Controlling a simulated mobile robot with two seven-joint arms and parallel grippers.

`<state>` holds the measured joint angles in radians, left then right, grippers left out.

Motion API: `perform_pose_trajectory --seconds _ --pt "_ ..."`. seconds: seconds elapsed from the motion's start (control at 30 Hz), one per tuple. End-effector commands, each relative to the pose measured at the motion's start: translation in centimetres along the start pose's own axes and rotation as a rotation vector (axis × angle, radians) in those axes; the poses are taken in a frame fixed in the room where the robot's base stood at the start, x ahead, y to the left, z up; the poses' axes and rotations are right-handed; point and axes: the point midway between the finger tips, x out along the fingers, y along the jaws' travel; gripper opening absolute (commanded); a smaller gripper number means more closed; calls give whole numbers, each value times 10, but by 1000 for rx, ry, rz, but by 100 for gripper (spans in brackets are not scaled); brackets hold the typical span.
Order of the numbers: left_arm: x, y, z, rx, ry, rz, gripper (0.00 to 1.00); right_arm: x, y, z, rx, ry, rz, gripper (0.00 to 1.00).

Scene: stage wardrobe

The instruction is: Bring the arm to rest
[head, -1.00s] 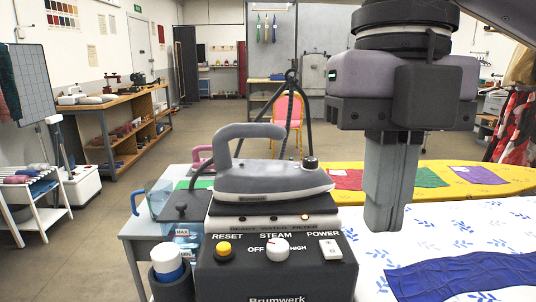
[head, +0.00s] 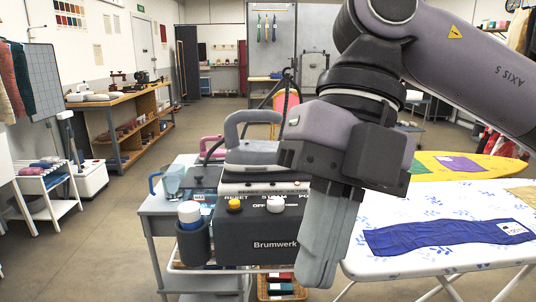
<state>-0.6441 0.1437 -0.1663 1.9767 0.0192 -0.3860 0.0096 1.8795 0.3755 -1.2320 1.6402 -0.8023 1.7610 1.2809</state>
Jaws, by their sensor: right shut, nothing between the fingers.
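My right gripper (head: 318,272) is shut and empty. It points downward in front of the right part of the steam station, and its arm comes in from the upper right. The dark grey steam station (head: 240,228), lettered Brumwerk, stands on a grey cart. A grey iron (head: 248,152) rests on top of it, partly hidden behind my wrist. My gripper covers the station's right side and the power switch. I cannot tell whether the fingers touch the station. My left gripper is not in view.
A white ironing board (head: 400,262) with a blue cloth (head: 430,240) stands at right. A yellow board (head: 430,165) is behind it. The cart (head: 155,208) holds a blue-handled jug (head: 172,182) and a blue-white bottle (head: 189,213). Open floor (head: 90,265) lies at left.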

Motion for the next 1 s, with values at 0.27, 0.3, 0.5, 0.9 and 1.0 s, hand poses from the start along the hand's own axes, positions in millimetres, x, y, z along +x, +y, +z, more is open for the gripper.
perform_pose_trajectory --seconds 0.27,0.3,0.5,0.9,1.0 --pt "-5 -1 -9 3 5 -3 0 28 52 -5 -185 259 483 0" --pt "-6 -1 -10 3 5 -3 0 28 58 -5 -200 289 559 0" --pt "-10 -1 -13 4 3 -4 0 17 81 0 -221 398 959 0" --pt "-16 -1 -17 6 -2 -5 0 -18 62 62 35 414 1739 0" --pt "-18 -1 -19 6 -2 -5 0 -18 42 86 166 375 1906 0"
